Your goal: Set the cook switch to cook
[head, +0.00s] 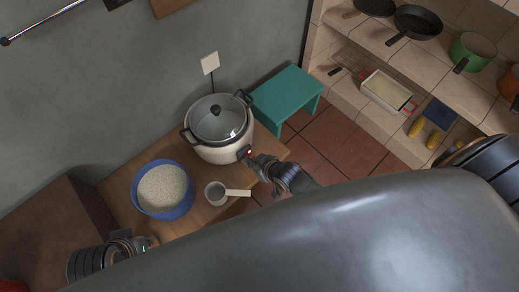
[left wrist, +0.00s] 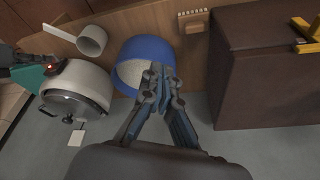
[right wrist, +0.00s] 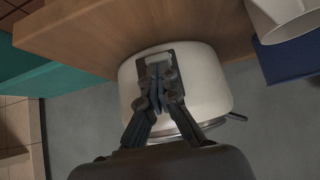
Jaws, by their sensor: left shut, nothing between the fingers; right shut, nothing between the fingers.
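The white rice cooker (head: 217,150) stands on the wooden table with its glass lid on. A small red light glows on its front, and it also shows in the left wrist view. In the right wrist view, a dark switch panel with a pale lever (right wrist: 160,58) sits on the cooker's white side (right wrist: 205,85). My right gripper (right wrist: 157,75) is shut and empty, its fingertips at the panel just by the lever; I cannot tell whether they touch. In the head view, the right gripper (head: 254,160) partly hides the panel. My left gripper (head: 150,242) is shut and empty near the blue bowl.
A blue bowl (head: 185,206) of white rice and a white measuring cup (head: 216,193) with a handle stand on the wooden table (head: 122,193). A teal stool (head: 287,92) is behind the cooker. A brown block (left wrist: 262,85) is at the left. Tiled shelves hold pans.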

